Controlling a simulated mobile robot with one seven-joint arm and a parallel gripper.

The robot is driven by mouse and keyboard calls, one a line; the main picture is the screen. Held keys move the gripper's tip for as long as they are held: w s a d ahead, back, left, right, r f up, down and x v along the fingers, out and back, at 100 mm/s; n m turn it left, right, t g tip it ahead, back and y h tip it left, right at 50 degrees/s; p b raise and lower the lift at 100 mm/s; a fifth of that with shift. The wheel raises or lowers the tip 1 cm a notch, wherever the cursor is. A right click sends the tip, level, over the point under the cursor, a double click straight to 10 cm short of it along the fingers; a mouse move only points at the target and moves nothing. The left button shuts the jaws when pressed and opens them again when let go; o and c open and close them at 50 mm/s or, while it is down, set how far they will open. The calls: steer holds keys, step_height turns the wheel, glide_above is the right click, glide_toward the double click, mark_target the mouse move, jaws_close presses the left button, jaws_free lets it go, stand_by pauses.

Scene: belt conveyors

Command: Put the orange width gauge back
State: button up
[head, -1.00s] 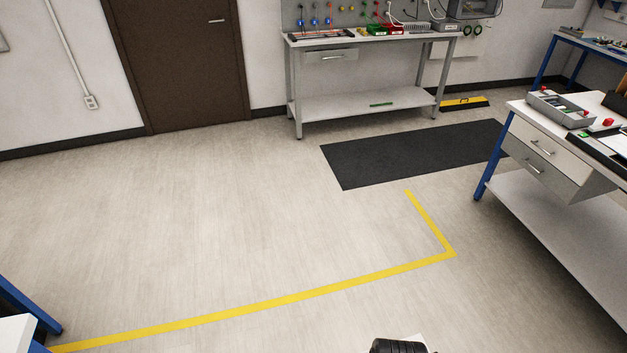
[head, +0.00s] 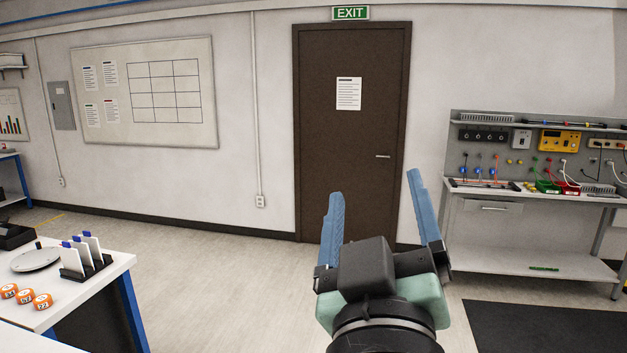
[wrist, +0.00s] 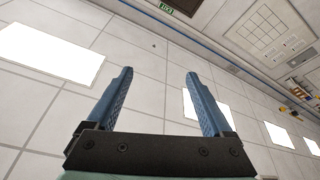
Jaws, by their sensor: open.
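My gripper (head: 375,186) is raised in the lower middle of the head view, its two blue fingers spread apart with nothing between them. It also shows in the wrist view (wrist: 160,73), open and empty against ceiling panels. I cannot make out a width gauge in either view. Three orange round pieces with numbers (head: 25,296) sit on the white table at the lower left, well left of my gripper; I cannot tell that any of them is the gauge.
The white table (head: 100,290) also holds a grey dish (head: 36,259) and a black rack of white cards (head: 85,262). A workbench (head: 535,190) with a pegboard stands at the right, before it a black mat (head: 545,327). Floor toward the brown door (head: 350,140) is clear.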

steer(key=s+a+r+m+t+y, duration=0.1)
steer(key=s+a+r+t, duration=0.2)
steer(key=r, duration=0.3)
steer(key=s+a+r+m+t+y, duration=0.2)
steer(key=s+a+r+t, duration=0.1)
steer(key=s+r, duration=0.3)
steer(key=shift+r, duration=0.65)
steer(key=shift+a, duration=0.1)
step_height(320, 180, down, 3)
steer(key=b, duration=0.2)
steer(key=shift+r+b, duration=0.1)
steer(key=shift+b, duration=0.25)
